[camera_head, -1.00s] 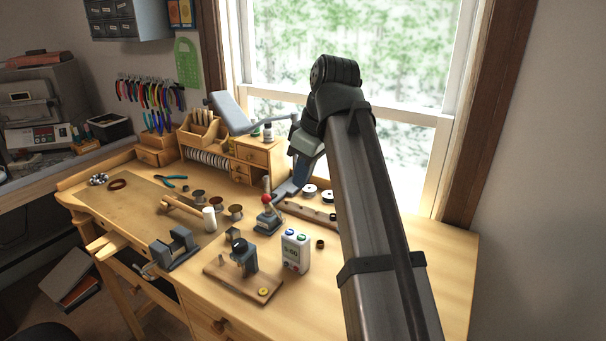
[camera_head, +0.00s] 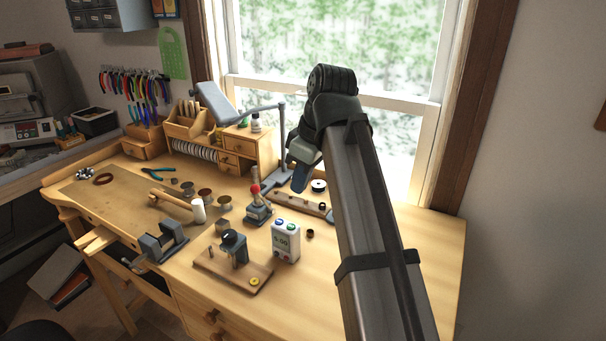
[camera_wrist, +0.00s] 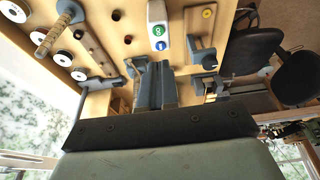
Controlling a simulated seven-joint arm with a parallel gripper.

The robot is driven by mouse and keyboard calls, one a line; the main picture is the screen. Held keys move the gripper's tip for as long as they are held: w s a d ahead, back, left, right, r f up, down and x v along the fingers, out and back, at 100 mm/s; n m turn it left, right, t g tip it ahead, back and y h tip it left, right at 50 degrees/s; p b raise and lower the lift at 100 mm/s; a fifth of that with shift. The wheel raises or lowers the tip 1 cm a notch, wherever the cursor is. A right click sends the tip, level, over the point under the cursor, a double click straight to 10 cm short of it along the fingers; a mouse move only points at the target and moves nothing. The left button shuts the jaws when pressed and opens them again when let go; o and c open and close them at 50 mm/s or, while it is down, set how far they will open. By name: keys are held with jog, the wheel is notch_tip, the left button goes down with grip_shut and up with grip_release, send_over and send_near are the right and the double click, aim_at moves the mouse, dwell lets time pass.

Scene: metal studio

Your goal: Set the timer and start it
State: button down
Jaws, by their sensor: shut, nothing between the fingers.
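The timer (camera_head: 286,243) is a small white upright box on the bench, with one green and one blue button on top. Its front has a greenish display and small red buttons; the digits are too small to read surely. In the wrist view the timer (camera_wrist: 157,20) shows from above, beyond the fingertips. My gripper (camera_head: 299,188) is above the bench, behind and above the timer, apart from it. In the wrist view my gripper's fingers (camera_wrist: 153,66) are together and empty, pointing toward the timer side.
A wooden board with a dark blue device (camera_head: 234,247) stands just left of the timer. A red-knobbed lever tool (camera_head: 257,208) is behind it, and a wooden rack with spools (camera_head: 300,204) lies behind right. A lamp (camera_head: 222,104) stands farther back.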

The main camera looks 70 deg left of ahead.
send_over(290, 226)
jog(key=f, duration=0.8)
jog(key=shift+w+d+f, duration=0.1)
jog(key=shift+w+d, duration=0.25)
jog(key=shift+w, duration=0.05)
jog(key=shift+f, duration=0.8)
